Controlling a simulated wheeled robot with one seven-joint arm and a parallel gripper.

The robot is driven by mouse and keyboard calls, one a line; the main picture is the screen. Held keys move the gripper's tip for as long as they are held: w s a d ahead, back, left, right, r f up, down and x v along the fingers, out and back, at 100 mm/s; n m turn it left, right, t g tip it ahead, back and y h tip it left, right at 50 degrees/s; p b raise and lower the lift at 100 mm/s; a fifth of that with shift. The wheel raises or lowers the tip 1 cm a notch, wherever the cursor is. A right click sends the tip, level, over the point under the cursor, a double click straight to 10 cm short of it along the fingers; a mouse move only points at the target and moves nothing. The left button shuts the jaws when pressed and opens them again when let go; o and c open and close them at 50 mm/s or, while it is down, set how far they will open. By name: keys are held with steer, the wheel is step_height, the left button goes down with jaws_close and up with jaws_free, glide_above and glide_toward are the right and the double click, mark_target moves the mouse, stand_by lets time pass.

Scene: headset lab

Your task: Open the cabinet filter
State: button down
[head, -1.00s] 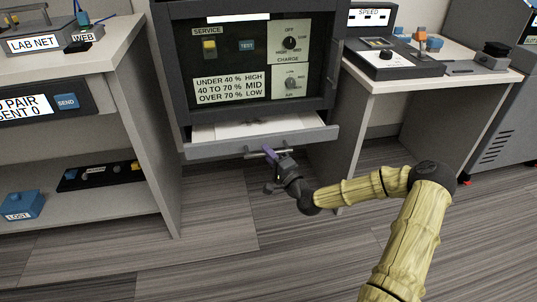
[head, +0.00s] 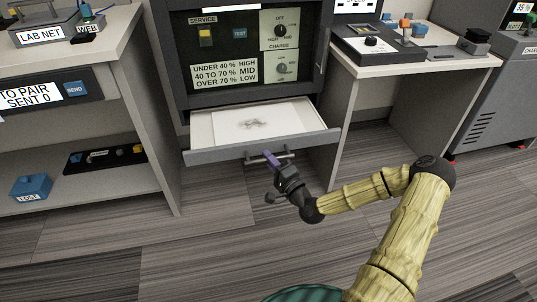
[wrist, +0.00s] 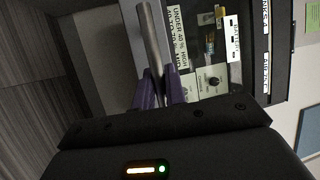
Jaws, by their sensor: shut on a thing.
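The cabinet filter is a shallow white drawer (head: 222,127) with a grey front, under the dark cabinet panel (head: 243,52). It stands partly pulled out, and a pale sheet with a dark grey smudge shows inside. Its bar handle (head: 283,156) runs along the front and also shows in the wrist view (wrist: 147,32). My gripper (head: 266,158) is shut on the bar handle. Its purple fingers (wrist: 158,90) close around the bar in the wrist view. The very back of the drawer is hidden under the cabinet.
A shelf unit (head: 150,100) stands close on the left, with a blue LOST box (head: 31,187) on its lower shelf. A desk (head: 425,62) with control boxes stands on the right. The floor (head: 200,250) in front of the drawer is clear.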

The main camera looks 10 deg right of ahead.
steer(key=c, duration=1.5)
jaws_free()
steer(key=shift+o, duration=0.2)
steer(key=p+v, duration=0.5)
steer(key=v, duration=1.2)
steer(key=shift+f, duration=0.2)
steer(key=shift+s, duration=0.1)
